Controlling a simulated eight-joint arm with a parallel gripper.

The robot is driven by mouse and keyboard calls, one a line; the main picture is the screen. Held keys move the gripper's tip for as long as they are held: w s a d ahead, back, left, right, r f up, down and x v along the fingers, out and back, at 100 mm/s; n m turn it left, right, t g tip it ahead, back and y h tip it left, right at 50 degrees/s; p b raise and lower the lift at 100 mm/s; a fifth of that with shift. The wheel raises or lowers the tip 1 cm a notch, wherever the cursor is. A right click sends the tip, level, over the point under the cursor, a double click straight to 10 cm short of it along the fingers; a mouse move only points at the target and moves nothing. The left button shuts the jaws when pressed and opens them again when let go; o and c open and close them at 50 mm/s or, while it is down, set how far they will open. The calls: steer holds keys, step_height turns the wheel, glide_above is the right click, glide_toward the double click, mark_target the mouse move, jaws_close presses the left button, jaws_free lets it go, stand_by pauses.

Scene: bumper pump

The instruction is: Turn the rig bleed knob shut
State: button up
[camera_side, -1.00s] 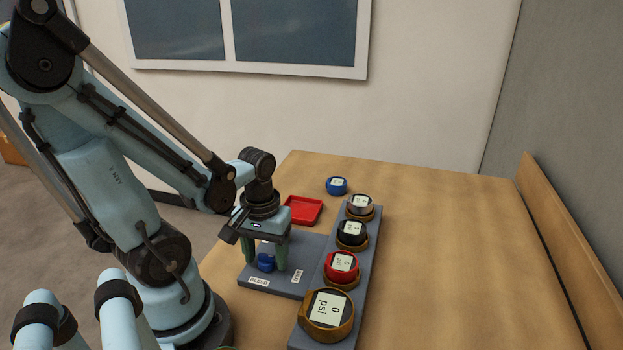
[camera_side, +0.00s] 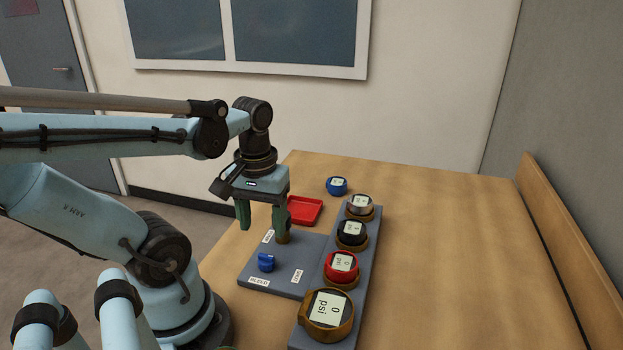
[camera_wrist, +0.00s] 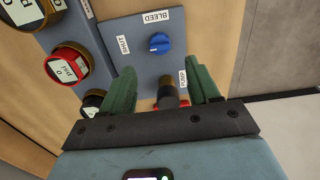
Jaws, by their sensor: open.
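The blue bleed knob (camera_side: 266,262) sits on the grey rig plate (camera_side: 270,278), between the BLEED label (camera_side: 259,282) and the SHUT label (camera_side: 297,276). In the wrist view the knob (camera_wrist: 159,43) stands clear of my fingers. A small pale mark on it appears to face the SHUT label (camera_wrist: 124,45), though it is tiny. My gripper (camera_side: 262,232) is open, raised behind the knob and apart from it. In the wrist view, the dark and brass pump post (camera_wrist: 167,95) shows between my green fingers. I cannot tell whether they touch it.
A row of gauges, brass (camera_side: 326,315), red (camera_side: 341,267), black (camera_side: 351,235) and silver (camera_side: 360,207), stands right of the plate. A red tray (camera_side: 304,210) and a loose blue gauge (camera_side: 337,186) lie behind. The table's right side is clear.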

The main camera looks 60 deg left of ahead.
steer(key=shift+r, duration=1.85)
steer(key=w+d+m+t, duration=0.7)
steer(key=w+d+m, duration=0.1)
steer(key=w, duration=0.3)
steer(key=shift+f+m, duration=0.3)
steer(key=shift+m, duration=0.3)
